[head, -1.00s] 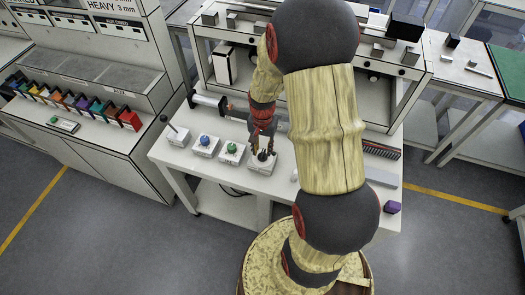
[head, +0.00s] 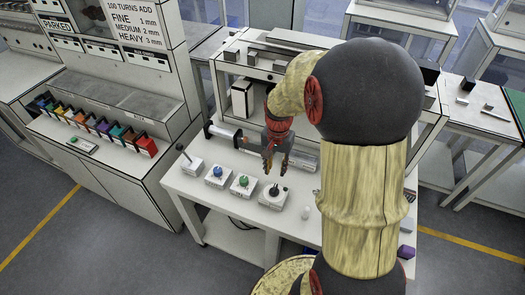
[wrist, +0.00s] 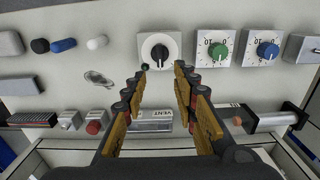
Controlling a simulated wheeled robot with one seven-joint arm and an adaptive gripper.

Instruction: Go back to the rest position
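My gripper (head: 275,165) is raised above the white bench (head: 240,213), with its fingers pointing down. In the wrist view its two fingers (wrist: 162,68) stand apart with nothing between them. Below the fingertips is a white box with a black rotary knob (head: 274,191); the knob also shows beyond the fingertips in the wrist view (wrist: 160,52). The gripper is clear of this knob. To its left in the head view stand a box with a green knob (head: 243,180) and one with a blue knob (head: 217,171).
A lever box (head: 192,166) stands at the bench's left end. A grey cylinder (head: 223,132) lies behind the boxes, below a shelf frame. A purple block (head: 406,252) is at the right.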

